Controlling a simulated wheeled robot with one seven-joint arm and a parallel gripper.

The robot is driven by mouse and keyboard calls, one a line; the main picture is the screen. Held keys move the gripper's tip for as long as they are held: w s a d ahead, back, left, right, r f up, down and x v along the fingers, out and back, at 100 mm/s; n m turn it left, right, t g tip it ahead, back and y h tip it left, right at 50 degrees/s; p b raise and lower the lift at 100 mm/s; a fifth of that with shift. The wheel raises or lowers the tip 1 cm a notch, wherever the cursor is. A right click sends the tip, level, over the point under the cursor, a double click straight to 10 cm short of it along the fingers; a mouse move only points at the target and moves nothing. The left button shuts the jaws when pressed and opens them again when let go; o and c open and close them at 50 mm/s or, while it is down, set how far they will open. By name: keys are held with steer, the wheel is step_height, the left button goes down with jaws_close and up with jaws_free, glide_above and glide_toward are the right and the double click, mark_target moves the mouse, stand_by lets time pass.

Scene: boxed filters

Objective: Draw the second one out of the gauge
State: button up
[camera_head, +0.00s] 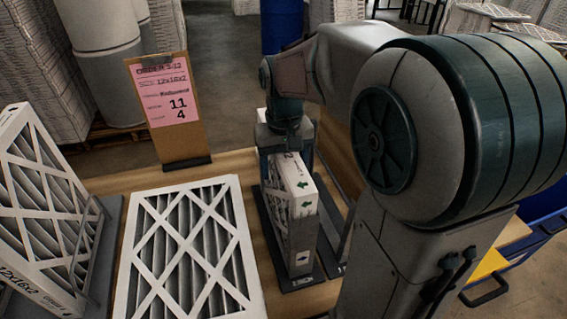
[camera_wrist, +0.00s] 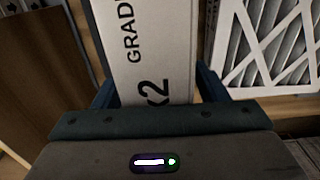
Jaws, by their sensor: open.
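A boxed filter (camera_head: 296,185) with a white frame and green arrows stands upright in the gauge (camera_head: 300,262), a dark-based metal holder on the table. My gripper (camera_head: 285,148) is above it, pointing down, with its fingers either side of the filter's upper end. In the wrist view the filter's white edge (camera_wrist: 152,50), printed "GRAD" and "x2", lies between the two open blue fingers (camera_wrist: 153,92). I cannot tell whether the fingers touch it. The far side of the gauge is hidden.
A white-framed filter (camera_head: 188,255) lies flat on the table left of the gauge. Another filter (camera_head: 40,215) leans in a grey stand at far left. A clipboard (camera_head: 167,110) with a pink order sheet stands at the table's back. A blue barrel (camera_head: 282,25) is behind.

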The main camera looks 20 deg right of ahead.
steer(key=c, duration=1.2)
steer(key=shift+r, duration=0.2)
steer(key=shift+r+p, duration=3.2)
steer(key=shift+r, duration=0.75)
steer(key=shift+r+p, duration=3.2)
steer(key=shift+r, duration=0.65)
